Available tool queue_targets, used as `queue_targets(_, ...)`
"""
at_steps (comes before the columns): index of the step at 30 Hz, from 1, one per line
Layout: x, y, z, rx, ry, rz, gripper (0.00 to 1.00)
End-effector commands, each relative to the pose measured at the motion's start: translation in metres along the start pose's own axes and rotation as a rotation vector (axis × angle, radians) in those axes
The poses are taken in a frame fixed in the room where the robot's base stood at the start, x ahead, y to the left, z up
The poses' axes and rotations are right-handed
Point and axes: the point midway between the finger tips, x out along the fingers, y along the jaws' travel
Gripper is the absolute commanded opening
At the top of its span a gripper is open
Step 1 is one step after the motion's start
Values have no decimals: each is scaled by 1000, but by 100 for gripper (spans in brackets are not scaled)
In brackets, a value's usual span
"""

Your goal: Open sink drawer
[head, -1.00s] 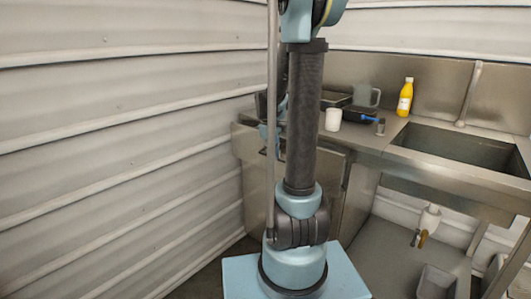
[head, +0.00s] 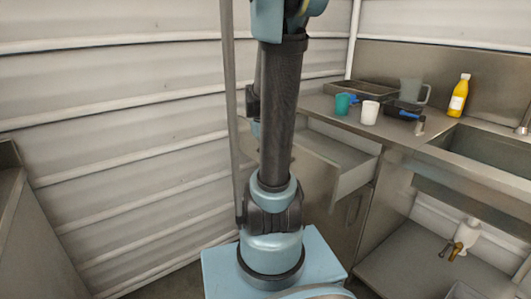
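The sink drawer (head: 350,181) is a metal drawer under the counter left of the sink. It stands pulled out, with its pale inside and side wall showing to the right of my arm. Its front panel (head: 313,181) is partly hidden behind my arm, and I cannot see its handle. My gripper is hidden behind my arm column; only bits of my far arm links show at the column's left edge. I cannot see whether its fingers touch the drawer.
On the counter stand a teal cup (head: 342,104), a white cup (head: 369,113), a grey pitcher (head: 412,91) and a yellow bottle (head: 458,97). The sink basin (head: 485,152) lies right. A corrugated wall (head: 120,120) is on the left, with a metal unit (head: 30,235) at the lower left.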

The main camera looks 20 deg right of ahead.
Motion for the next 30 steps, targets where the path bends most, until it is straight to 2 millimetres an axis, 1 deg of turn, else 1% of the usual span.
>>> queue_targets(15, -1, 1, 1, 13, 3, 1, 0)
queue_targets(16, -1, 1, 1, 13, 3, 1, 14)
queue_targets(17, -1, 1, 1, 13, 2, 1, 21)
queue_targets(18, -1, 1, 1, 13, 2, 1, 30)
queue_targets(30, -2, 1, 3, 14, -1, 1, 30)
